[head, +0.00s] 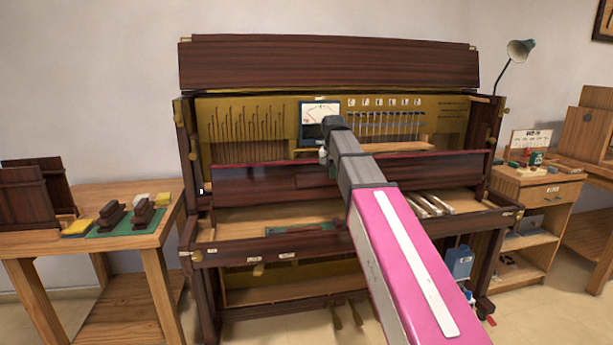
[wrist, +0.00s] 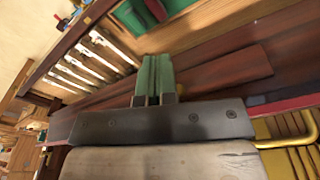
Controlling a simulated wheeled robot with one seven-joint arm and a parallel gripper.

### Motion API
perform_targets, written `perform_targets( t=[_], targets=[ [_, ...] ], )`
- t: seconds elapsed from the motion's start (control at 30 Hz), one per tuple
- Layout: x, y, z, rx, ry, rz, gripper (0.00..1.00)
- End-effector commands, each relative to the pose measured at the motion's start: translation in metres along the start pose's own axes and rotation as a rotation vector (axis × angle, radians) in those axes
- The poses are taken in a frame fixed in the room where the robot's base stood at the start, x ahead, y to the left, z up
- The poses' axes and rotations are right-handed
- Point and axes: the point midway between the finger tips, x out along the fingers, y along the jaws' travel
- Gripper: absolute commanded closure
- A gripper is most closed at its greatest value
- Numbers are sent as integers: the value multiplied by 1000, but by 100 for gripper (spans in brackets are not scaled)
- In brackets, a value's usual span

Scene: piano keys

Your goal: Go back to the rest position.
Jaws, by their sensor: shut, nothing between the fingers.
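My gripper shows in the wrist view (wrist: 154,68) with its two green fingers pressed together and nothing between them. In the head view my pink and grey arm reaches forward to the middle of the open upright piano (head: 330,180), and the fingertips are hidden behind the arm. In the wrist view the fingers lie over the dark red-brown wood of the piano. White keys (wrist: 90,65) lie to the left of the fingers there. The keys also show in the head view (head: 430,204), to the right of my arm.
A wooden table (head: 30,243) at left holds dark blocks on a green mat (head: 110,228). A meter (head: 319,112) stands inside the piano, close to my arm. A green strip (head: 300,228) lies on the key bed. A cabinet with a lamp (head: 520,50) stands at right.

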Motion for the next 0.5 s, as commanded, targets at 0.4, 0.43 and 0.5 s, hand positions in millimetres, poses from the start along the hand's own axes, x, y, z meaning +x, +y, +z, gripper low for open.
perform_targets(
  t=[0.4,0.43,0.5],
  targets=[
    [161,49,74,-79,-39,-5,100],
    [171,53,80,-84,-41,-5,100],
    [193,60,95,-96,-47,-7,100]
  ],
)
